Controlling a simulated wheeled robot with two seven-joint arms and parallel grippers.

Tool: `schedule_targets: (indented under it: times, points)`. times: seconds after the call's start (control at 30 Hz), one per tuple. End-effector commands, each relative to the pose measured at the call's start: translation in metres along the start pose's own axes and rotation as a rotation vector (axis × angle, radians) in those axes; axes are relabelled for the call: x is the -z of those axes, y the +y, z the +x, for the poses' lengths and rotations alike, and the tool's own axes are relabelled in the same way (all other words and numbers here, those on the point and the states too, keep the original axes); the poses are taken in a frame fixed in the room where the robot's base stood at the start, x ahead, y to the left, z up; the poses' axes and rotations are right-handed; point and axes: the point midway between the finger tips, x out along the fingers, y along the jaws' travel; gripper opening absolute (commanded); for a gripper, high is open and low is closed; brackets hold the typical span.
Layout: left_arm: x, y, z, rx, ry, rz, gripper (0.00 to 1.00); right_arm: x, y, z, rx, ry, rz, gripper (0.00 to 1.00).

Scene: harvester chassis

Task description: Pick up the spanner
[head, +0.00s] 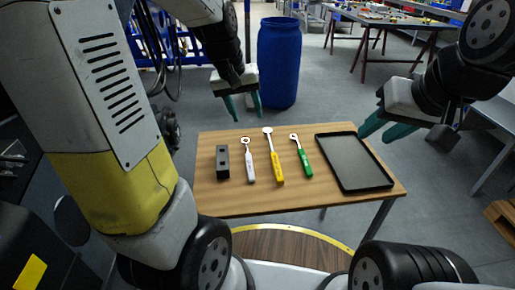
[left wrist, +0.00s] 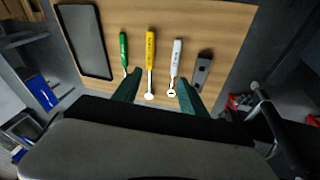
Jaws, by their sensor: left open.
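Three hand tools lie in a row on the wooden table (head: 230,198): a white-handled one with a ring head (head: 249,163), a yellow-handled one with a round head (head: 273,159), and a green-handled one with a ring head (head: 302,158). I cannot tell which is the spanner. My left gripper (head: 244,112) is open and empty, above the table's far edge. In the left wrist view its fingers (left wrist: 158,80) frame the heads of the yellow tool (left wrist: 150,48) and white tool (left wrist: 176,55), apart from both. My right gripper (head: 376,137) looks open and empty, beyond the tray's far right side.
A black tray (head: 352,160) lies at the table's right. A dark block (head: 222,162) lies left of the tools. A blue barrel (head: 278,65) stands on the floor behind the table. The table's front strip is clear.

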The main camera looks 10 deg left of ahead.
Motion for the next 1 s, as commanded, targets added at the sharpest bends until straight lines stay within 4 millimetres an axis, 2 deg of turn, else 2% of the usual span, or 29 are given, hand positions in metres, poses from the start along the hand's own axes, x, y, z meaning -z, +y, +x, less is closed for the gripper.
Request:
schedule_targets:
  times: [0.03,0.2,0.3,0.4,0.53,1.0]
  points:
    - [0.011,-0.002,0.025,0.021,-0.039,-0.02,0.5,0.0,0.0,0.0,0.0,0.0,0.0,0.36]
    - [0.039,-0.016,0.103,0.1,-0.126,-0.094,0.5,0.0,0.0,0.0,0.0,0.0,0.0,0.36]
    - [0.047,-0.026,0.146,0.148,-0.165,-0.124,0.5,0.0,0.0,0.0,0.0,0.0,0.0,0.36]
    - [0.051,-0.035,0.179,0.188,-0.191,-0.144,0.5,0.0,0.0,0.0,0.0,0.0,0.0,0.36]
    - [0.052,-0.042,0.205,0.22,-0.21,-0.155,0.5,0.0,0.0,0.0,0.0,0.0,0.0,0.36]
    - [0.037,-0.056,0.257,0.233,-0.22,-0.162,0.5,0.0,0.0,0.0,0.0,0.0,0.0,0.36]
